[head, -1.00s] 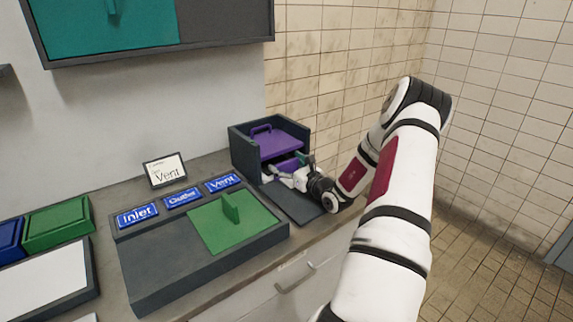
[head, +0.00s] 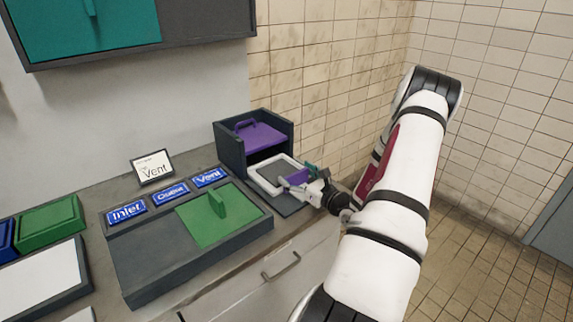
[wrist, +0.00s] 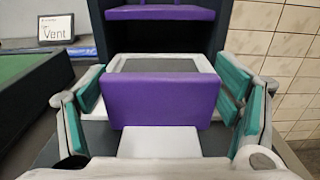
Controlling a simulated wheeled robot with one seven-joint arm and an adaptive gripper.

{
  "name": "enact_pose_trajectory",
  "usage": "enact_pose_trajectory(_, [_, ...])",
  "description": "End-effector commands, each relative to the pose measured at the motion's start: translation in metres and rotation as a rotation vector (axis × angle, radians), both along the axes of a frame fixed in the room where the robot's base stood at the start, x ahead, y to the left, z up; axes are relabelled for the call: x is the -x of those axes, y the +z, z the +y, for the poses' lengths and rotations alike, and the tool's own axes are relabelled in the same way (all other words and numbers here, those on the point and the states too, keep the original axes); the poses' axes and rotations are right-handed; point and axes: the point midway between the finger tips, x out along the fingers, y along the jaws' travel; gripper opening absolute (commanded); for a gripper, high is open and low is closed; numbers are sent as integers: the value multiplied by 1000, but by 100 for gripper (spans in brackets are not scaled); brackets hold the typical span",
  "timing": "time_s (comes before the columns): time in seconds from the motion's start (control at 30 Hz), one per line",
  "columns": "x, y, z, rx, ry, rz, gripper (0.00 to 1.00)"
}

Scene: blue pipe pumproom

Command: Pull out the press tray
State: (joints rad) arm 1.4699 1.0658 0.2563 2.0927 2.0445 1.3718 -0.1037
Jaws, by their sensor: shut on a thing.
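The press tray (head: 262,180) is a white frame with a grey inset and a purple upright front plate (wrist: 160,100). It lies outside the dark press housing (head: 228,153), on the dark base in front of the opening, and its rear edge is close to the opening. My gripper (head: 300,178) is at the tray's front end.
Left of the press is a dark console with a green lid (head: 220,215) and blue Inlet, Outlet and Vent labels. A Vent sign (head: 153,168) stands behind it. The tiled wall is close behind and right of the press; open floor lies right of the counter.

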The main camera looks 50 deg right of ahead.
Motion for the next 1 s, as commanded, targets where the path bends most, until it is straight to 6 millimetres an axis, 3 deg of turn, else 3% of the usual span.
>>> enact_pose_trajectory(0.1, [20, 1, 4, -2, -2, 0, 32])
enact_pose_trajectory(0.3, [37, 1, 9, -2, -1, -1, 32])
enact_pose_trajectory(0.77, [41, 0, 10, 0, 1, -1, 32])
enact_pose_trajectory(0.8, [41, 0, 10, 0, 1, -1, 89])
enact_pose_trajectory(0.87, [41, 0, 10, 0, 1, -1, 100])
enact_pose_trajectory(1.0, [41, 0, 10, 0, 0, -1, 100])
